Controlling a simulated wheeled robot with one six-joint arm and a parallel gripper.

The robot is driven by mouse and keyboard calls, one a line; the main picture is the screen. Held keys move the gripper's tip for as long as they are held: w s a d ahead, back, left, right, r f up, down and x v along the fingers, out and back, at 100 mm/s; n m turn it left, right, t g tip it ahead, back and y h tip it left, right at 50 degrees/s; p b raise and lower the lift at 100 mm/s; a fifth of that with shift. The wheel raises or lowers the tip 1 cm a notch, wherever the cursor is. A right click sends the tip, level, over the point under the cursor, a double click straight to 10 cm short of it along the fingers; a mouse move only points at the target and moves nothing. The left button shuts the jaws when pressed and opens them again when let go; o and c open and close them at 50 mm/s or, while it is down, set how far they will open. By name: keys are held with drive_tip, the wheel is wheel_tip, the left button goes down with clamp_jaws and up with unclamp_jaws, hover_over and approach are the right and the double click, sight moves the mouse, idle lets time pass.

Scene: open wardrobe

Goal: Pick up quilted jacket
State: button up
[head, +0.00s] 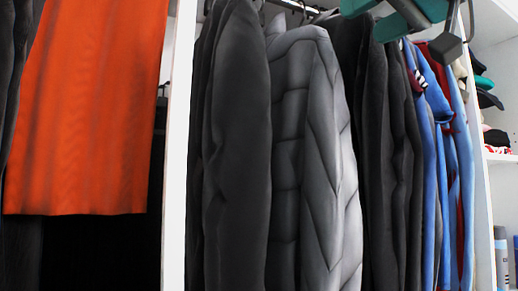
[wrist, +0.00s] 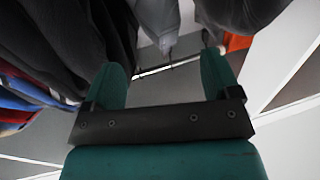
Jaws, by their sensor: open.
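The quilted jacket (head: 312,150) is grey and padded, with stitched seams. It hangs from the rail in the middle of the head view, between dark garments. In the wrist view, a grey garment (wrist: 158,20) that looks like the jacket shows beyond the fingertips, near the top centre. My gripper (wrist: 163,68) is open, with its two teal fingers apart and nothing between them. Part of it also shows at the top edge of the head view (head: 405,14), above and right of the jacket. The gap between the fingertips and the jacket is hard to judge.
Dark garments (head: 237,150) hang close on the jacket's left, and more dark garments (head: 385,160) on its right. Blue and red garments (head: 450,160) hang further right. A white panel (head: 180,150) separates an orange garment (head: 90,110). The metal rail (head: 295,6) runs along the top.

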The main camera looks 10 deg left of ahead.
sight(327, 40)
drive_tip(key=p+x, duration=0.1)
drive_tip(key=x, duration=0.4)
drive_tip(key=shift+p, duration=0.3)
drive_tip(key=p+x, duration=0.3)
drive_tip(key=x, duration=0.2)
drive_tip(key=shift+w+r+p, duration=0.1)
drive_tip(key=shift+p, duration=0.2)
drive_tip(key=shift+w+a, duration=0.1)
drive_tip(key=shift+w, duration=0.1)
drive_tip(key=c, duration=1.2)
clamp_jaws()
drive_tip(key=shift+r, duration=0.15)
